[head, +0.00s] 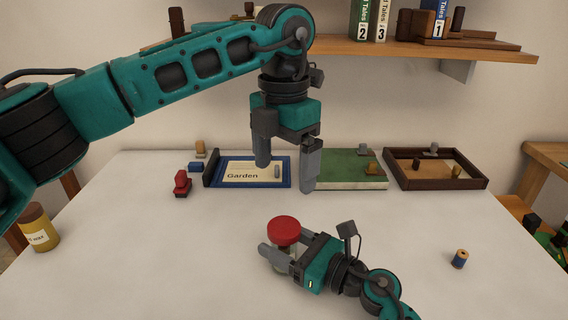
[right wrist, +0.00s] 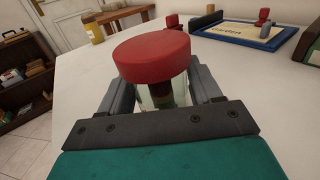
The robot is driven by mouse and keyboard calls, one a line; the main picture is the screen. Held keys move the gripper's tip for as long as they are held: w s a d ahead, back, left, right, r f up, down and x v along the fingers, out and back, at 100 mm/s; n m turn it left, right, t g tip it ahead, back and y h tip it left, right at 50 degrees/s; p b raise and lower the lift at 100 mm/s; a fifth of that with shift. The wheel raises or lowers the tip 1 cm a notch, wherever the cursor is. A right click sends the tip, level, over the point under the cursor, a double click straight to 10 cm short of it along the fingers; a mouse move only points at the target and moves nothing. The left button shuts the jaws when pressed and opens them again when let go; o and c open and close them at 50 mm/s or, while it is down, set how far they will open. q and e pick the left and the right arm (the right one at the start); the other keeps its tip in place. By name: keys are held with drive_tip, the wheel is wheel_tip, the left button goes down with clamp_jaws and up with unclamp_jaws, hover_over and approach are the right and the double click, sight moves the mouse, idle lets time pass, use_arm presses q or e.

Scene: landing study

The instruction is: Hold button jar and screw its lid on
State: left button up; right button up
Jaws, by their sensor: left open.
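A glass button jar (right wrist: 152,95) stands on the white table, with dark contents faintly visible through it. A wide red lid (head: 284,231) rests on top of the jar; it also shows in the right wrist view (right wrist: 152,52). I cannot tell whether its thread is engaged. My right gripper (head: 282,252) is low at the table, its fingers on both sides of the jar below the lid, closed on the glass. My left gripper (head: 285,177) is open and empty, pointing down above the lid and apart from it.
Behind stand a blue-framed Garden board (head: 240,172), a green board (head: 345,178) and a brown tray (head: 435,182). A red toy (head: 182,184) is left of them, a yellow jar (head: 39,228) at far left, a spool (head: 459,259) at right. A shelf (head: 410,47) hangs above.

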drive_tip(key=o, duration=0.4)
drive_tip(key=v, duration=1.3)
